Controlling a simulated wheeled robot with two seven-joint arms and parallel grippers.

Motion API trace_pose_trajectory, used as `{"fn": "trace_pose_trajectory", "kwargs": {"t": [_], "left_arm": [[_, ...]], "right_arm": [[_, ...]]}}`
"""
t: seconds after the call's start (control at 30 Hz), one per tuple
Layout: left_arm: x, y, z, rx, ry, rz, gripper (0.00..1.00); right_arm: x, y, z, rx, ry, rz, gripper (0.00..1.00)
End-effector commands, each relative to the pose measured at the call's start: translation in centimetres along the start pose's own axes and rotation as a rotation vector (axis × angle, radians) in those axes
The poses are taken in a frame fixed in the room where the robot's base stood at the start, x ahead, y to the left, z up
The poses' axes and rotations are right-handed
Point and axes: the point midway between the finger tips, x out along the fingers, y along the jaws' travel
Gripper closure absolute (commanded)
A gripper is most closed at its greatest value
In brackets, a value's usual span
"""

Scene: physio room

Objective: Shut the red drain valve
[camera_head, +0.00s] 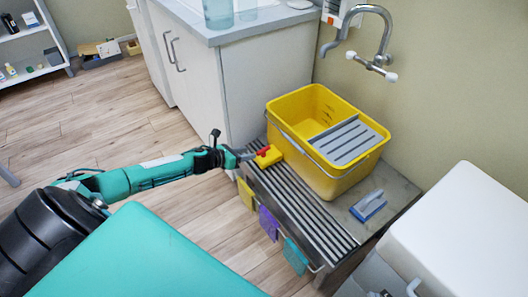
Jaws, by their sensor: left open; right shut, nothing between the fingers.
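The red drain valve (263,152) is a small red handle on top of the yellow spout (270,159), low on the near left side of a yellow mop bucket (335,173). The bucket stands on a ribbed metal drain bench. My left gripper (246,155) reaches in from the left with its fingers open, just left of the valve. Its fingertips are at or very near the red handle; I cannot tell whether they touch it. The handle is too small to tell its exact turn. My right gripper is not in view.
A blue-handled brush (368,205) lies on the bench (300,208). Coloured cloths (268,222) hang from its front rail. A wall tap (370,60) is above the bucket, a white cabinet (205,85) behind left, a white unit (465,235) at right. A teal surface (140,255) fills the lower left.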

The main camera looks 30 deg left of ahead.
Motion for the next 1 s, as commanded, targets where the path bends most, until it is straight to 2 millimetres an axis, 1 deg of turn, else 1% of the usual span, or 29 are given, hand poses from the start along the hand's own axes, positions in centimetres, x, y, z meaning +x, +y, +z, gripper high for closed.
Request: {"fn": "trace_pose_trajectory", "kwargs": {"t": [0.1, 0.43, 0.53, 0.73, 1.0], "left_arm": [[1.8, 0.0, 0.0, -0.001, -0.002, 0.0, 0.6], [6.5, 0.0, 0.1, 0.0, -0.003, 0.001, 0.6], [7.7, 0.0, 0.0, -0.001, -0.002, 0.001, 0.6], [8.9, 0.0, 0.0, 0.0, -0.001, 0.001, 0.6], [9.0, 0.0, 0.0, -0.001, 0.0, 0.0, 0.6]], "right_arm": [[0.2, -0.3, 0.1, 0.004, 0.031, -0.009, 1.0], [0.4, -1.5, -0.2, 0.02, 0.135, -0.037, 1.0], [0.5, -1.2, -1.6, 0.013, 0.197, -0.032, 1.0], [0.6, -0.9, -3.1, 0.005, 0.264, -0.028, 1.0], [0.5, -0.8, -3.4, 0.004, 0.278, -0.027, 1.0]]}}
